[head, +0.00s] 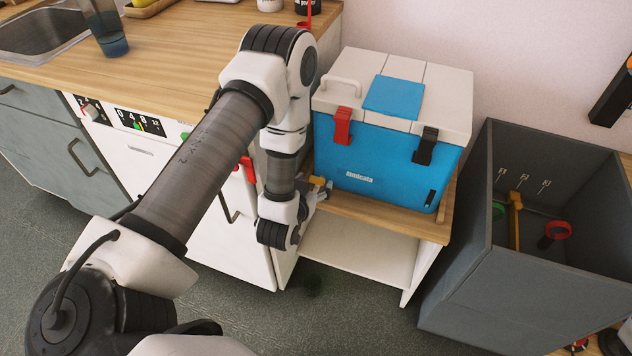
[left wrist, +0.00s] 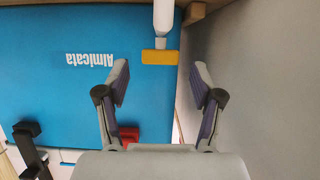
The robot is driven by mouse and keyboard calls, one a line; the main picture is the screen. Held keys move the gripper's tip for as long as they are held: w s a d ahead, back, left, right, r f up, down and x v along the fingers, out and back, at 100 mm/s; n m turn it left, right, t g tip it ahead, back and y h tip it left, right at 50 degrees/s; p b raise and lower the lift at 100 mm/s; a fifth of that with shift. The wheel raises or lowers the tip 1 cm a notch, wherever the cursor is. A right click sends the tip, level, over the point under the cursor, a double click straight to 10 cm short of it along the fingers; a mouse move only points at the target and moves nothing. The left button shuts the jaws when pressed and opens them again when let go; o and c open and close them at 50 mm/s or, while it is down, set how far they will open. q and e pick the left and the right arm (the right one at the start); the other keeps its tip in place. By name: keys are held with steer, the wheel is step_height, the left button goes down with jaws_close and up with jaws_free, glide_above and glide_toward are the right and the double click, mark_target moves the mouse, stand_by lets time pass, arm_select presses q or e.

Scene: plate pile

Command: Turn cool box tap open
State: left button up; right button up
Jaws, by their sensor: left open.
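The cool box (head: 385,150) is blue with a white lid, a red latch and a black latch. It stands on a wood-topped stand (head: 425,224). Its tap (head: 318,181) is at the box's left end in the head view, partly hidden by my arm. In the left wrist view, where the box lettering is upside down, the tap shows as a yellow lever (left wrist: 160,57) on a white body (left wrist: 163,18). My left gripper (head: 319,190) is open at the tap. Its fingers (left wrist: 161,72) are on either side of the lever, apart from it. My right gripper is not in view.
A white cabinet (head: 235,240) stands close to the left of the stand, beside my left arm. A grey open bin (head: 470,255) stands to the right. The counter (head: 165,55) is at the upper left. The stand's lower shelf (head: 350,250) is empty.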

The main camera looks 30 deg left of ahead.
arm_select(q)
steer(key=shift+x, duration=0.9)
steer(key=c, duration=1.2)
steer(key=shift+o, duration=0.3)
